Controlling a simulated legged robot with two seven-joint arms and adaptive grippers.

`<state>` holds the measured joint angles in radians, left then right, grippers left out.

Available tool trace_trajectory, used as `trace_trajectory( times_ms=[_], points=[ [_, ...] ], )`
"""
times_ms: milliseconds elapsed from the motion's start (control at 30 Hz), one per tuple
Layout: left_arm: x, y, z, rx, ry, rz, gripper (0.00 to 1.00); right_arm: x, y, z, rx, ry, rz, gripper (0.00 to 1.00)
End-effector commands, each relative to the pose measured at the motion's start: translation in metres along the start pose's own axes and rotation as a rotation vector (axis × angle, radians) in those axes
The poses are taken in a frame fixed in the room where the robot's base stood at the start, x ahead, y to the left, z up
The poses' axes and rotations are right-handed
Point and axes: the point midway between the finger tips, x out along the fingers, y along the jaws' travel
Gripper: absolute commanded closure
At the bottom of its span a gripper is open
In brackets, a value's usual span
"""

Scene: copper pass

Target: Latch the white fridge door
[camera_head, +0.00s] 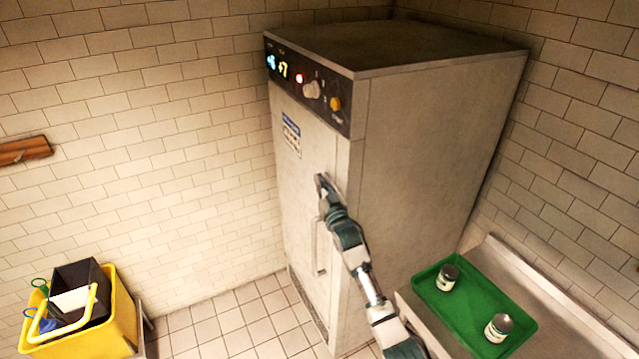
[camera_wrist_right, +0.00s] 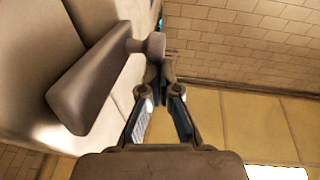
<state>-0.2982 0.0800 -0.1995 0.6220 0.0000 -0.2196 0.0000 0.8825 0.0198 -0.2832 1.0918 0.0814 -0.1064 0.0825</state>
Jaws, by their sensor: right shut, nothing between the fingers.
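The white fridge (camera_head: 440,140) stands in the corner. Its door (camera_head: 299,200) faces left and looks about flush with the cabinet; I cannot tell whether it is latched. A long vertical handle (camera_head: 318,250) is near the door's right edge. My right gripper (camera_head: 321,183) is shut and empty at the door front, by the upper end of the handle. In the right wrist view, the shut fingertips (camera_wrist_right: 157,72) are beside the handle (camera_wrist_right: 90,88), close to its mount; contact is unclear. My left gripper is out of view.
A green tray (camera_head: 452,315) with two jars sits on a metal counter (camera_head: 540,290) right of the fridge. A yellow bucket (camera_head: 112,335) with cleaning things stands at lower left. Tiled floor (camera_head: 225,320) before the door is clear.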

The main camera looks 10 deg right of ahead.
Motion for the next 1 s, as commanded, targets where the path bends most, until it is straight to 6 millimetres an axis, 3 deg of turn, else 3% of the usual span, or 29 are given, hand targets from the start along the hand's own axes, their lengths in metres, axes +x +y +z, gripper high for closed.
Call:
trace_trajectory(
  times_ms=[1000],
  points=[
    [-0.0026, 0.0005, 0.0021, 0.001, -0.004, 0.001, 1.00, 0.0068, 0.0009, 0.0044, 0.001, 0.000, 0.000, 1.00]
  ],
)
